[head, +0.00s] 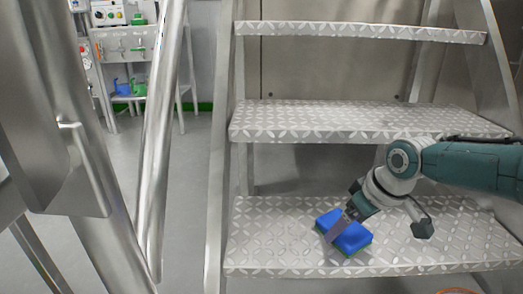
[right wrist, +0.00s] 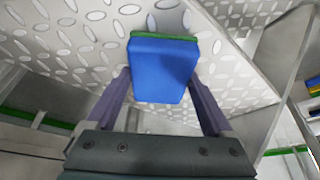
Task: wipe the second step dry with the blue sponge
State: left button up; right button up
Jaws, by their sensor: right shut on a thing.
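The blue sponge (head: 357,238) has a thin green layer underneath. My right gripper (head: 342,228) is shut on it, and one finger crosses its near face. In the right wrist view the sponge (right wrist: 163,72) sits between both fingers, with its green side against or very close to the step. The sponge is at the left-middle of the lowest step in full view (head: 275,250), a patterned metal tread. Whether this is the second step cannot be told. A smooth greyish patch (right wrist: 165,20) shows beside the sponge in the right wrist view; whether it is wet is unclear. My left gripper is out of view.
Two more treads rise above, the middle one (head: 330,121) and the top one (head: 350,32). Steel side rails (head: 222,150) flank the steps. A thick steel post and handrail (head: 165,130) stand at left. A rack (head: 128,50) stands behind, on open floor.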

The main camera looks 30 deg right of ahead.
aim_at(289, 235)
jog(key=shift+w+a, duration=0.35)
jog(key=shift+a, duration=0.3)
jog(key=shift+w+a, duration=0.35)
jog(key=shift+a, duration=0.35)
jog(key=shift+w+a, duration=0.35)
jog(key=shift+a, duration=0.3)
jog(key=shift+w+a, duration=0.35)
jog(key=shift+a, duration=0.15)
jog(key=shift+w+a, duration=0.5)
jog(key=shift+a, duration=0.4)
jog(key=shift+w+a+b, duration=0.3)
jog(key=shift+a, duration=0.15)
jog(key=shift+w+a+f+b, duration=0.15)
jog(key=shift+w+a+b, duration=0.15)
jog(key=shift+w+a, duration=0.4)
jog(key=shift+s, duration=0.2)
notch_tip(289, 235, up, 6)
jog(key=p, duration=0.6)
jog(key=shift+a, duration=0.1)
